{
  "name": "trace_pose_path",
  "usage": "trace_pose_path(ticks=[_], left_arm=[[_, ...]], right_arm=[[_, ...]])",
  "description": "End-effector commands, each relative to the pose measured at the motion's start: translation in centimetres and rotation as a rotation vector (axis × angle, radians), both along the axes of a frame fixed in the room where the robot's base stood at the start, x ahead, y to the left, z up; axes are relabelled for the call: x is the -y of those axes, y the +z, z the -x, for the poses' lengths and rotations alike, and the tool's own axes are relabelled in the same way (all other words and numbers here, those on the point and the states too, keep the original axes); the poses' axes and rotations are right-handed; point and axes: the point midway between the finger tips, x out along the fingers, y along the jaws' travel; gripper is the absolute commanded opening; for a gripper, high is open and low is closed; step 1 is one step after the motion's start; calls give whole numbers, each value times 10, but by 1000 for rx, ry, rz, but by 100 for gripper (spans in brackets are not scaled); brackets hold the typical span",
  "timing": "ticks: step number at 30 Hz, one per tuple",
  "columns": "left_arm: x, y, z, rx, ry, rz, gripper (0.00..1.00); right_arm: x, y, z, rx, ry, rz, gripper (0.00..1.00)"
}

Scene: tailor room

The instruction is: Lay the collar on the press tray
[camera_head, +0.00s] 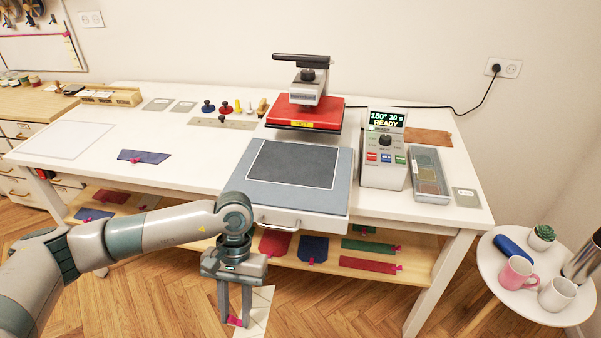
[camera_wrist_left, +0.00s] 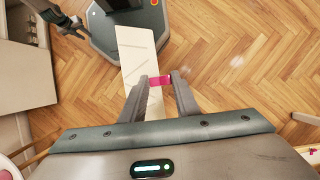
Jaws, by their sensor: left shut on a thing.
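My left gripper (camera_head: 233,322) points down in front of the table, shut on the pink tab (camera_wrist_left: 160,82) of a long off-white cloth piece with thin lines, likely the collar (camera_head: 262,305). In the left wrist view the collar (camera_wrist_left: 136,50) hangs from the fingers above the floor, apart from the table. The press tray (camera_head: 263,196) is the grey drawer pulled out below the red heat press, with a dark empty pad. It is above and behind my left gripper. My right gripper seems to show at the wrist view's upper left (camera_wrist_left: 70,27), its fingers unclear.
The red press head (camera_head: 304,112) stands raised behind the tray. A control box (camera_head: 385,155) reading READY is right of it. A blue piece (camera_head: 143,156) lies on the table. The shelf below holds several coloured pieces. A round side table (camera_head: 520,298) with mugs is at right.

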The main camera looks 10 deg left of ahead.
Motion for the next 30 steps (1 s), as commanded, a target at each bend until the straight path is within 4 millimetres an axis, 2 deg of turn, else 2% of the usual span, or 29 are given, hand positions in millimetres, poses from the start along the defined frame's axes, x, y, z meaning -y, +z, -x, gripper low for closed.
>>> trace_pose_path(ticks=[11, 17, 23, 30], left_arm=[[0, 0, 0, 0, 1, 0, 8], [2, 11, -3, 5, 60, 0, 8], [9, 45, -12, 14, 272, 3, 8], [17, 111, -29, 20, 693, 5, 8]], right_arm=[[-5, 0, 0, 0, 0, -5, 31], [0, 5, 0, 0, 2, -1, 31], [5, 20, 0, 0, 4, 4, 31], [6, 45, 0, 0, 3, 5, 31]])
